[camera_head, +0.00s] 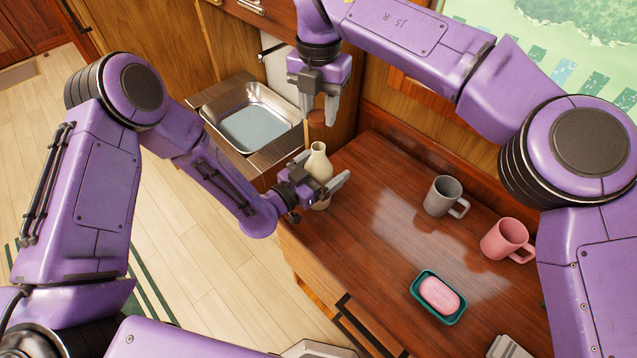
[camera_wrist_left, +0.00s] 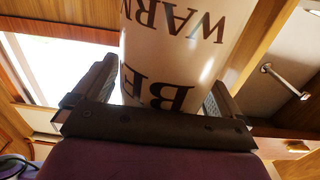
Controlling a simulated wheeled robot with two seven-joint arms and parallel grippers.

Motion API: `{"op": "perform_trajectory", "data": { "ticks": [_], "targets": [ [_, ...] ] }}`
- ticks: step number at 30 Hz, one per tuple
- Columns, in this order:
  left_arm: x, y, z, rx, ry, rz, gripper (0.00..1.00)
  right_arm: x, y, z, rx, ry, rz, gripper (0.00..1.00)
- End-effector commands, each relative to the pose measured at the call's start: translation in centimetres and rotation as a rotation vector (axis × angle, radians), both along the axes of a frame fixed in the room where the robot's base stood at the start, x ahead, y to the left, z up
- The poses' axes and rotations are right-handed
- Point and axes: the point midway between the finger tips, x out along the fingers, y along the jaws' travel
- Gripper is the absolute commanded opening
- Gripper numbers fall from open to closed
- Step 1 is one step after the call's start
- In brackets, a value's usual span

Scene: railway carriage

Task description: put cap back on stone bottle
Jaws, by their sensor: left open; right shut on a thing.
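The stone bottle (camera_head: 318,161) is cream-coloured with a narrow neck and stands upright at the left end of the wooden counter. In the left wrist view the bottle (camera_wrist_left: 182,45) shows large dark lettering between the fingers. My left gripper (camera_head: 325,190) is open, with its fingers on either side of the bottle's body. My right gripper (camera_head: 318,104) is shut on the brown cap (camera_head: 317,118) and holds it above the bottle. The cap is clear of the bottle's mouth in the picture, which shows no cap on it.
A metal sink (camera_head: 252,117) lies left of the bottle. A grey mug (camera_head: 440,196), a pink mug (camera_head: 503,240) and a teal dish (camera_head: 419,291) with pink soap (camera_head: 439,295) are on the counter (camera_head: 350,245) to the right. Its middle is clear.

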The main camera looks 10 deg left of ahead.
Motion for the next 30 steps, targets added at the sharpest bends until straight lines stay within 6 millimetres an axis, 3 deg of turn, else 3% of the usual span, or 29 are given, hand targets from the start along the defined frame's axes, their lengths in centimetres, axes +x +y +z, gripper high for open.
{"op": "perform_trajectory", "data": {
  "ticks": [5,12,15,24,30],
  "targets": [
    [0.0,0.0,0.0,0.000,0.000,0.000,0.99,0.0,0.0,0.0,0.000,0.000,0.000,0.12],
    [0.0,0.0,0.0,0.001,-0.001,0.000,0.21,0.0,0.0,0.0,0.000,0.000,0.000,0.12],
    [0.0,0.0,0.0,0.001,-0.001,0.000,0.19,0.0,0.0,-0.4,-0.001,0.001,0.001,0.12],
    [0.0,0.0,0.0,0.001,-0.001,0.000,0.19,0.0,0.0,-4.6,0.002,0.002,0.002,0.12],
    [0.0,0.1,0.0,0.001,-0.001,0.001,0.19,0.0,0.0,-5.0,0.003,-0.002,0.000,0.12]
  ]
}}
